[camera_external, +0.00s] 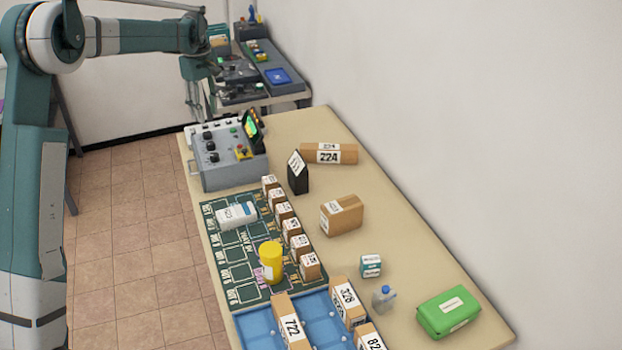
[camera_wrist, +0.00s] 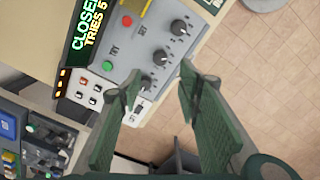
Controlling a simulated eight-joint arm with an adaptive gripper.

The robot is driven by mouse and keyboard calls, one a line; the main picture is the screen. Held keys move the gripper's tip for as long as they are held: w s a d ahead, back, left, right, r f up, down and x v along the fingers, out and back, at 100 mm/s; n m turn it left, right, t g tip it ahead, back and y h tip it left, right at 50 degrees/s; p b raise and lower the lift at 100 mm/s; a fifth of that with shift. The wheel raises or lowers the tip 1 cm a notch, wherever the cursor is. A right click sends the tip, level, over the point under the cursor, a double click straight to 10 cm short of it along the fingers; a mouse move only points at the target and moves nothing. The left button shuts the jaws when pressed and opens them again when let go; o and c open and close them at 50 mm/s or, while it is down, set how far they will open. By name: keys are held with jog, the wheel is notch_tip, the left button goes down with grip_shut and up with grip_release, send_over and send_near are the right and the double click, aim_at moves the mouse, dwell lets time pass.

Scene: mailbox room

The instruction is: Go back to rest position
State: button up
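My gripper (camera_wrist: 160,92) is open and empty in the wrist view, its two green fingers spread apart. It hangs over the edge of the grey control box (camera_wrist: 145,60), with the tiled floor below. In the external view my arm reaches across the top left, and the gripper (camera_external: 195,108) points down, left of and above the control box (camera_external: 230,168). The fingertips are small and partly hard to make out there.
The table (camera_external: 400,235) holds a green mat (camera_external: 226,262) with small boxes, a yellow cylinder (camera_external: 271,262), a blue tray (camera_external: 262,330), several cartons and a green package (camera_external: 448,312). A second bench (camera_external: 290,93) stands behind. The floor (camera_external: 130,225) at left is clear.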

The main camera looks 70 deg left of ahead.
jog(key=w+d+r+m+t+y, duration=0.1)
jog(key=w+d+r+m, duration=0.35)
jog(key=d, duration=1.05)
jog(key=w+d+r+m+t, duration=0.1)
jog(key=w+d+r+m, duration=0.3)
jog(key=d, duration=1.1)
jog(key=w+d+r+m+t+y, duration=0.1)
jog(key=w+d+r+m, duration=0.3)
jog(key=d, duration=1.1)
jog(key=s+d+m+t, duration=0.15)
jog(key=s+d, duration=0.25)
jog(key=d, duration=0.7)
jog(key=s+d+m, duration=0.3)
jog(key=d, duration=0.7)
jog(key=s+d+f+m+t+h, duration=0.1)
jog(key=s+d+f+m, duration=0.2)
jog(key=s+d, duration=0.3)
jog(key=s+d+f+m+t+h, duration=0.1)
jog(key=s+d+f+m, duration=0.3)
jog(key=d, duration=0.7)
jog(key=s+b, duration=0.1)
jog(key=s, duration=0.1)
jog(key=shift+s+f+t, duration=0.2)
jog(key=shift+s+t, duration=0.1)
jog(key=shift+t, duration=0.05)
